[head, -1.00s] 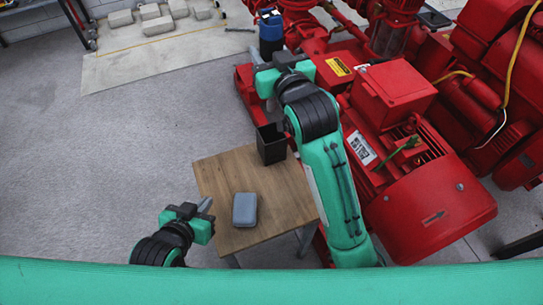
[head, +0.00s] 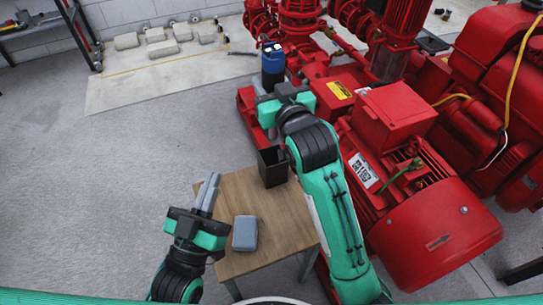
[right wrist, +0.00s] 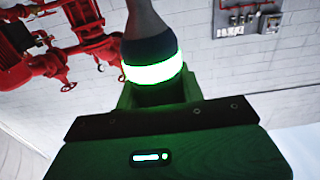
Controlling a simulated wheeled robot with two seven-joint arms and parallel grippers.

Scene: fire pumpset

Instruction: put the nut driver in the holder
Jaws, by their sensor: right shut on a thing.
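The nut driver (head: 272,65) has a thick blue and black handle and stands upright in my right gripper (head: 269,112), which is shut on it. In the right wrist view its handle (right wrist: 152,55) shows grey-blue with a glowing pale green band. The black, open-topped holder (head: 273,168) stands on the table's far edge, just below the right gripper. A grey part hangs below the gripper near the holder's rim; I cannot tell whether the driver's tip is inside. My left gripper (head: 209,190) is over the table's left side, its grey fingers close together, holding nothing visible.
A grey-blue case (head: 245,233) lies on the wooden table (head: 285,225). The red pumpset (head: 420,205) crowds the right side, close to my right arm. Grey floor (head: 140,150) is free on the left. Several pale blocks lie at the back.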

